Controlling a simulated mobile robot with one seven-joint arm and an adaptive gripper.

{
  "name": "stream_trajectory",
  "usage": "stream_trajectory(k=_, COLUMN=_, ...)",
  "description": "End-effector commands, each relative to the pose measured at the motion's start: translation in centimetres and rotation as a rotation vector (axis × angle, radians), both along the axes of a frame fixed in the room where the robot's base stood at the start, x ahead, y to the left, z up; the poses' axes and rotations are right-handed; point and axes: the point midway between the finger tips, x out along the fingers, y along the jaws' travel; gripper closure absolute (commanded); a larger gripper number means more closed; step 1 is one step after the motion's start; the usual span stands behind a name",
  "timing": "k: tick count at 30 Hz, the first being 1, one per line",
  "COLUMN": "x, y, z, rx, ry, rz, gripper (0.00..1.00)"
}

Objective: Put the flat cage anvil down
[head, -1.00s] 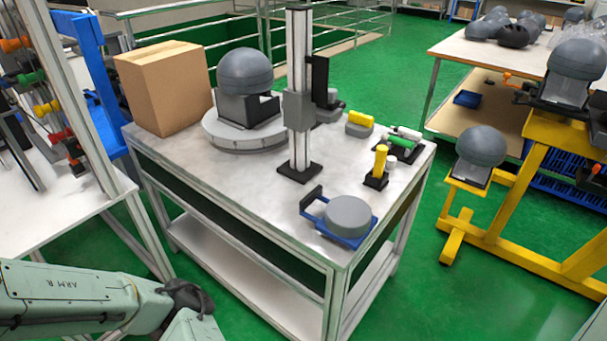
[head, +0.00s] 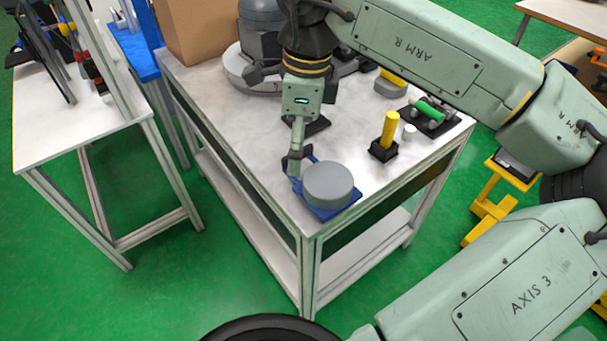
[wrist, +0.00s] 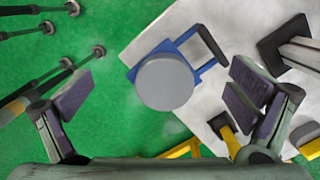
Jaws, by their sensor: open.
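The flat cage anvil, a grey disc on a blue base (head: 328,186), rests at the near corner of the bench. It also shows in the wrist view (wrist: 165,82), with a dark upright handle at the end of its blue frame (wrist: 208,45). My gripper (head: 295,160) points down at the handle end of the anvil. In the wrist view my gripper (wrist: 160,105) is open, its dark pads wide apart with nothing held between them. In the head view the fingers hide most of the handle, and I cannot tell whether they touch it.
The bench (head: 240,150) has bare top left of the anvil. A yellow cylinder on a black base (head: 386,135) stands to the right, with a green-topped item (head: 430,110) beyond. A round grey base (head: 245,68) and a cardboard box (head: 200,30) stand behind. A white table (head: 70,130) is at left.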

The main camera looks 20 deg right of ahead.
Motion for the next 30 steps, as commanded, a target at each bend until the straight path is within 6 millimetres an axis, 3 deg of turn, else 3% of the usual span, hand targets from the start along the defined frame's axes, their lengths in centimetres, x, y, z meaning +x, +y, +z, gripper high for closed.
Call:
stream_trajectory(k=1, x=-0.5, y=-1.9, z=0.0, rx=-0.042, ry=0.015, rz=-0.033, gripper=0.00)
stream_trajectory(k=3, x=-1.0, y=-3.5, z=0.0, rx=-0.077, ry=0.029, rz=-0.059, gripper=0.00)
stream_trajectory(k=6, x=-1.3, y=-4.4, z=-0.7, rx=-0.095, ry=0.040, rz=-0.074, gripper=0.00)
stream_trajectory(k=12, x=-1.3, y=-4.3, z=-3.8, rx=-0.092, ry=0.040, rz=-0.073, gripper=0.00)
stream_trajectory(k=20, x=-1.2, y=-4.3, z=-6.0, rx=-0.090, ry=0.038, rz=-0.073, gripper=0.00)
stream_trajectory(k=30, x=-1.1, y=-4.6, z=-10.5, rx=-0.090, ry=0.038, rz=-0.072, gripper=0.00)
